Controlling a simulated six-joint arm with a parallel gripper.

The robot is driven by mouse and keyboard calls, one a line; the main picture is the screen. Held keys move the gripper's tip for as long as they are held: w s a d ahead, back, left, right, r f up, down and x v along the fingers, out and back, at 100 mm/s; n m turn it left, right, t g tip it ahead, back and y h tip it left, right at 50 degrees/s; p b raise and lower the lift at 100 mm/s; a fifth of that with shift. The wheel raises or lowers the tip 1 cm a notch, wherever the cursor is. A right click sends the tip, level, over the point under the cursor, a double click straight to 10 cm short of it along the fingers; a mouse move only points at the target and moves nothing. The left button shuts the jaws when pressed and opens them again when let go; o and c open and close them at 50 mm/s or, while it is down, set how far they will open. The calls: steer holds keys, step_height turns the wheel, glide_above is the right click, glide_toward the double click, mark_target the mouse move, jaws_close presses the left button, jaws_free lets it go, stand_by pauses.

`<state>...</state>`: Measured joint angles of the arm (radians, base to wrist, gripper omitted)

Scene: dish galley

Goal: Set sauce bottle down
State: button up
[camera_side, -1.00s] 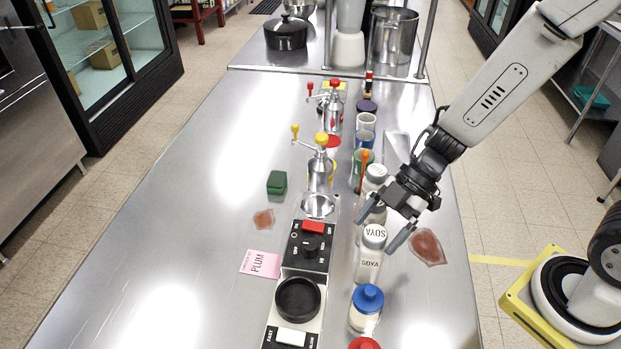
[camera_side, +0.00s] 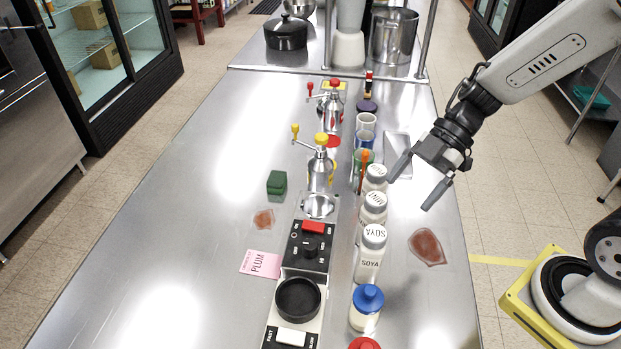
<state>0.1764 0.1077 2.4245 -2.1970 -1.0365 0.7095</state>
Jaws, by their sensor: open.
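The sauce bottle appears to be the one labelled SOYA (camera_side: 369,258), a pale bottle with a white lettered cap, standing upright on the steel counter (camera_side: 200,215). Two similar white-capped bottles stand in line behind it, the middle one (camera_side: 372,212) and the far one (camera_side: 374,180). My gripper (camera_side: 412,188) is open and empty, to the right of these bottles and apart from them. Its fingers point down and to the left. The lower parts of the two rear bottles are partly hidden by the ones in front.
A blue-capped jar (camera_side: 366,308) and a red cap (camera_side: 364,343) stand in front of the SOYA bottle. A control box (camera_side: 308,248) is to its left. A reddish-brown patch (camera_side: 427,247) lies to its right. Cups and silver grinders (camera_side: 321,170) stand farther back. The left counter is mostly clear.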

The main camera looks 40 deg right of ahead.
stand_by(0.4)
steer(key=w+d+m+t+h, duration=0.1)
steer(key=w+m+t+h, duration=0.1)
steer(key=w+m+t, duration=0.1)
steer(key=w+d+m+t+h, duration=0.2)
steer(key=w+m, duration=0.1)
steer(key=w, duration=0.1)
steer(key=w+d+m+t+h, duration=0.1)
steer(key=w+d+m+t, duration=0.1)
steer(key=w+m+t, duration=0.1)
steer(key=shift+w+d+r+t+h, duration=0.15)
steer(key=shift+t+h, duration=0.15)
steer(key=shift+h, duration=0.1)
steer(key=s+d+f+m+g+h, duration=0.2)
steer(key=s+f+m+g, duration=0.3)
steer(key=s+m, duration=0.4)
steer(key=shift+s+d+g+h, duration=0.15)
steer(key=shift+s+g+h, duration=0.35)
steer(key=shift+h, duration=0.1)
steer(key=shift+f, duration=0.1)
